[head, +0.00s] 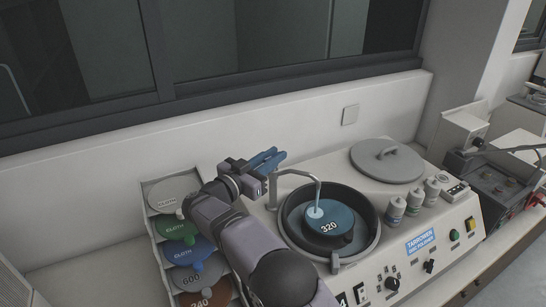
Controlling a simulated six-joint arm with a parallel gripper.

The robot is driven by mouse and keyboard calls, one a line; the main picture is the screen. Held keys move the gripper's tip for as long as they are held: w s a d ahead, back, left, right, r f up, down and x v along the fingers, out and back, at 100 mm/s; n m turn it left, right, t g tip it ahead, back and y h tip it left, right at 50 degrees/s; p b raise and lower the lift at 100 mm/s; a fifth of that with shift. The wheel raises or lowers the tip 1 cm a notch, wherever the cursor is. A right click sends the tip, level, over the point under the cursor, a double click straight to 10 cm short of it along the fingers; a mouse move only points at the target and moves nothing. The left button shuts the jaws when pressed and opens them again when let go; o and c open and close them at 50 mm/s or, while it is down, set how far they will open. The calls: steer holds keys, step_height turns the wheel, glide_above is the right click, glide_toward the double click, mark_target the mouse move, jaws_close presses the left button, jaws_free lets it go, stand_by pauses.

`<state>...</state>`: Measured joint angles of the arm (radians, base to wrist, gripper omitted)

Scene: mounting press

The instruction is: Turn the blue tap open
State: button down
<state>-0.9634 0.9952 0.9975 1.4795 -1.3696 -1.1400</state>
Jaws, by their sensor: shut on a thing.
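The tap's grey spout (298,173) rises beside the round basin and bends over it. A pale blue stream (317,201) runs from the spout's end down to a pale patch on the blue disc marked 320 (334,221). My gripper (273,158) is at the top of the tap's post, left of the spout, and is shut on the tap's handle. Blue parts show there, but I cannot clearly separate the fingers from the handle, which is mostly hidden.
A dark-rimmed basin (289,212) surrounds the disc. A round grey lid (387,160) lies behind right, with several bottles (414,199) in front of it. A rack of coloured discs (181,228) stands left of my arm. The wall and window ledge are close behind.

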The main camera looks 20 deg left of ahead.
steer(key=c, duration=1.9)
jaws_free()
steer(key=shift+o, duration=0.2)
steer(key=shift+s+a+f+b, duration=0.1)
steer(key=shift+s+a+b, duration=0.25)
steer(key=shift+s, duration=0.2)
steer(key=b+v, duration=0.3)
steer(key=v, duration=0.3)
steer(key=shift+s+d, duration=0.1)
